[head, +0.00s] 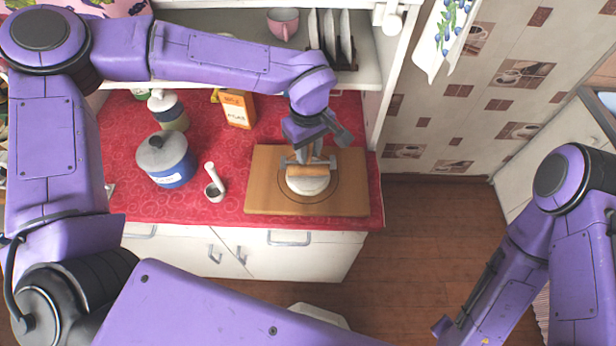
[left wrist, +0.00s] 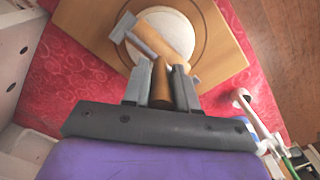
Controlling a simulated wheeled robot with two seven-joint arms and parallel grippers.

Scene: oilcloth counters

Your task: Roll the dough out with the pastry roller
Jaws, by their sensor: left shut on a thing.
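The dough (head: 308,187) is a pale round disc on the wooden board (head: 262,192), at the counter's right end. The pastry roller (head: 318,167) has a wooden cylinder in a grey frame and is over the far part of the dough. My left gripper (head: 308,150) is above it. In the left wrist view my left gripper (left wrist: 160,83) is shut on the roller's brown wooden handle (left wrist: 160,90). The roller's head partly covers the dough (left wrist: 180,25) there. I cannot tell whether the roller touches the dough. My right arm shows at lower right, its gripper out of view.
Behind is a shelf with a pink cup (head: 283,23) and plates. The red counter's front edge is close.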

